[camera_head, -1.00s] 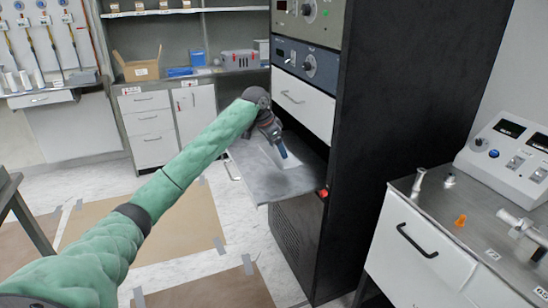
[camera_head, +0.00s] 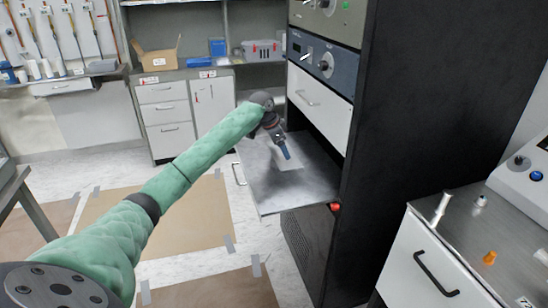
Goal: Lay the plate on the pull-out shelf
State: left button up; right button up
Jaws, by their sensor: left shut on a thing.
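The pull-out shelf (camera_head: 268,190) is a flat grey metal tray sticking out of the black equipment rack, in the middle of the head view. My left gripper (camera_head: 287,155) points down over the shelf, its blue fingers shut on the plate. The plate (camera_head: 291,165) shows as a small, pale, thin patch under the fingertips, hard to tell from the grey shelf. I cannot tell whether it touches the shelf. My right gripper is not in view.
The black rack (camera_head: 420,110) rises right beside the shelf, with a white drawer (camera_head: 318,108) above it. A red knob (camera_head: 335,207) sits at the shelf's right corner. A steel-topped cabinet (camera_head: 430,265) stands at the lower right. Brown floor sheets (camera_head: 195,220) lie left of the shelf.

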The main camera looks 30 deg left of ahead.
aim_at(274, 152)
pick_arm(q)
jog(key=a, duration=0.1)
jog(key=a+f, duration=0.1)
jog(key=shift+s+a, duration=0.25)
jog(key=shift+a, duration=0.1)
jog(key=shift+a+f, duration=0.4)
jog(key=shift+a, duration=0.05)
notch_tip(274, 152, down, 3)
jog(key=shift+s+f+p, duration=0.1)
jog(key=shift+f+p, duration=0.1)
jog(key=shift+p, duration=0.4)
jog(key=shift+f, duration=0.3)
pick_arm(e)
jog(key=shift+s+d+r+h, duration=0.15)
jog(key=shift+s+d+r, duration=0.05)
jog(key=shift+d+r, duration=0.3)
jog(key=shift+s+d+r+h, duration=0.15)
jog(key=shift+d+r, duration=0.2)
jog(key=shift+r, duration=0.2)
pick_arm(q)
jog(key=shift+f, duration=0.1)
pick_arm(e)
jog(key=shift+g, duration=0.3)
pick_arm(q)
jog(key=o, duration=1.1)
